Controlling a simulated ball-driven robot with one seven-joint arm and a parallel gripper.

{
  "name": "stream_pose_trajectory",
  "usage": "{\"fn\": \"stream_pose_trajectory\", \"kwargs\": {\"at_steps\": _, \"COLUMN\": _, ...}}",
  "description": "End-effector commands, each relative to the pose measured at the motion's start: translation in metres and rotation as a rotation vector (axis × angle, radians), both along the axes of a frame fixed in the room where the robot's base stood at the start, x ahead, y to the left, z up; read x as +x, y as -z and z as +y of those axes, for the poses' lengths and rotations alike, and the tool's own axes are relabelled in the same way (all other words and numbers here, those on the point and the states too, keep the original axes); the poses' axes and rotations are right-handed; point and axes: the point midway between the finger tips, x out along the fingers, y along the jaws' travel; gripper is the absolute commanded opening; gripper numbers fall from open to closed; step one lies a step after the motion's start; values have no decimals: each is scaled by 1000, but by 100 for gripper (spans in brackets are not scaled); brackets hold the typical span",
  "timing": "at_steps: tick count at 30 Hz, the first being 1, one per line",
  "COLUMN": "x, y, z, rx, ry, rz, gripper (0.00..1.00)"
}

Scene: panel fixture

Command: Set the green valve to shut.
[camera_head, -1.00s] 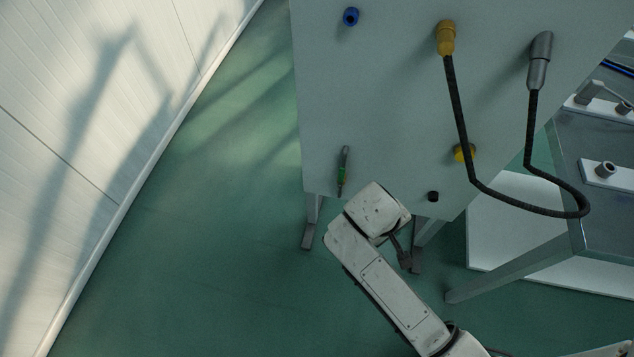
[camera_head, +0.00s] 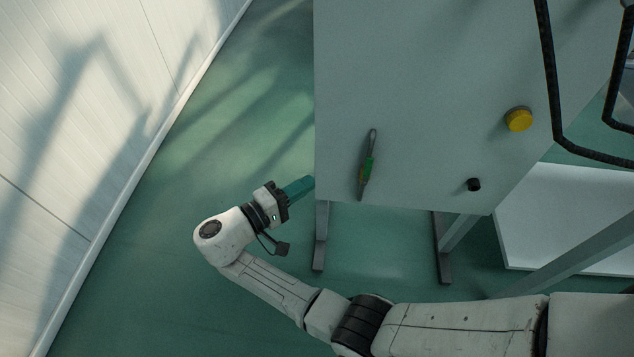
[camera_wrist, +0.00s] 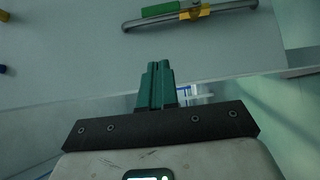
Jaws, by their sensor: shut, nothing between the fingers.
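The green valve (camera_head: 368,166) is on the lower left of the pale panel. It has a grey bar handle with a green part and a yellow part. In the head view its bar runs nearly upright, leaning slightly. In the wrist view my gripper (camera_wrist: 155,66) is shut and empty, pointing toward the panel.
A black cable (camera_head: 553,90) hangs at the right. A white wall (camera_head: 100,90) stands at the left, with open green floor (camera_head: 200,170) between.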

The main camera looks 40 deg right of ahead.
Motion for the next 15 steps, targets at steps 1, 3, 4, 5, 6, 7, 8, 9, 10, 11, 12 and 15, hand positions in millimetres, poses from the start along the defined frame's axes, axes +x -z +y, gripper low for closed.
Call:
{"fn": "stream_pose_trajectory", "kwargs": {"at_steps": 1, "x": -3, "y": 0, "z": -9, "rx": 0, "ry": 6, "rz": 1, "gripper": 0}}
{"fn": "stream_pose_trajectory", "kwargs": {"at_steps": 3, "x": -4, "y": 1, "z": -22, "rx": 1, "ry": 6, "rz": 1, "gripper": 0}}
{"fn": "stream_pose_trajectory", "kwargs": {"at_steps": 4, "x": -5, "y": 1, "z": -28, "rx": 1, "ry": 6, "rz": 1, "gripper": 0}}
{"fn": "stream_pose_trajectory", "kwargs": {"at_steps": 5, "x": -6, "y": 1, "z": -34, "rx": 1, "ry": 6, "rz": 2, "gripper": 0}}
{"fn": "stream_pose_trajectory", "kwargs": {"at_steps": 6, "x": -7, "y": 1, "z": -42, "rx": 1, "ry": 6, "rz": 2, "gripper": 0}}
{"fn": "stream_pose_trajectory", "kwargs": {"at_steps": 7, "x": -8, "y": 1, "z": -48, "rx": 2, "ry": 6, "rz": 1, "gripper": 0}}
{"fn": "stream_pose_trajectory", "kwargs": {"at_steps": 8, "x": -8, "y": 1, "z": -54, "rx": 2, "ry": 7, "rz": 1, "gripper": 0}}
{"fn": "stream_pose_trajectory", "kwargs": {"at_steps": 9, "x": -9, "y": 1, "z": -61, "rx": 1, "ry": 5, "rz": 1, "gripper": 0}}
{"fn": "stream_pose_trajectory", "kwargs": {"at_steps": 10, "x": -10, "y": 1, "z": -67, "rx": 1, "ry": 6, "rz": 1, "gripper": 0}}
{"fn": "stream_pose_trajectory", "kwargs": {"at_steps": 11, "x": -11, "y": 1, "z": -73, "rx": 2, "ry": 6, "rz": 2, "gripper": 0}}
{"fn": "stream_pose_trajectory", "kwargs": {"at_steps": 12, "x": -12, "y": 2, "z": -81, "rx": 2, "ry": 7, "rz": 2, "gripper": 0}}
{"fn": "stream_pose_trajectory", "kwargs": {"at_steps": 15, "x": -20, "y": 1, "z": -93, "rx": 1, "ry": 3, "rz": 2, "gripper": 0}}
